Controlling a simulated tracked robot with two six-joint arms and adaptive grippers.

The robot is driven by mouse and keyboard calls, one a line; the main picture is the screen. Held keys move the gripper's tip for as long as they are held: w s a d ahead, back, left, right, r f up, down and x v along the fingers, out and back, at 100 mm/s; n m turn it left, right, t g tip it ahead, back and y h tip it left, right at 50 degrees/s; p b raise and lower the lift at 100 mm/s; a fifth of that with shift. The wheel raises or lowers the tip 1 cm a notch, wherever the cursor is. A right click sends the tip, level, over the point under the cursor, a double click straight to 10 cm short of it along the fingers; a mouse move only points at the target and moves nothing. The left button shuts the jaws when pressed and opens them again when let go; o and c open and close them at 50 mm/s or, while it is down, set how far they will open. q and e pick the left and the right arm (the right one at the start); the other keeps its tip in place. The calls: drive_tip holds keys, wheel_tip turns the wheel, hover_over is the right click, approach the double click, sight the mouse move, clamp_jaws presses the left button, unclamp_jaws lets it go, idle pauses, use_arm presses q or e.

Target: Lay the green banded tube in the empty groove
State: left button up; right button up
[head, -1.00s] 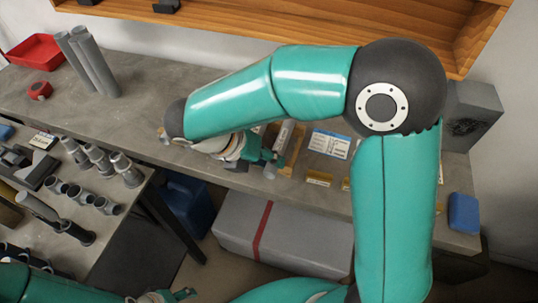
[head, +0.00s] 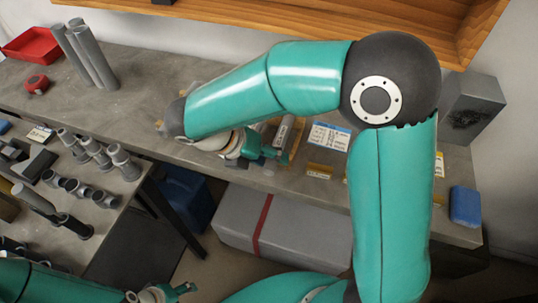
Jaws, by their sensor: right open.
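My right gripper (head: 268,154) is on the far bench, open, partly hidden behind its own wrist and forearm. Beside its fingers a grey tube (head: 284,130) lies on a wooden jig (head: 297,143), which is mostly covered by my arm. I cannot make out a green band on any tube or see an empty groove. My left gripper (head: 182,291) is at the bottom edge, low in front of the benches, with only part of its fingers showing; I cannot tell its opening.
Tall grey tubes (head: 88,55) and a red tray (head: 35,44) stand at the back left. Grey pipe fittings (head: 90,150) crowd the near-left bench. A printed card (head: 329,137), a blue sponge (head: 465,206) and a grey box (head: 473,108) are on the right. A lidded bin (head: 300,230) stands below.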

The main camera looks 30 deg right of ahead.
wheel_tip(320, 180, up, 9)
drive_tip(key=p, duration=1)
idle(0.7)
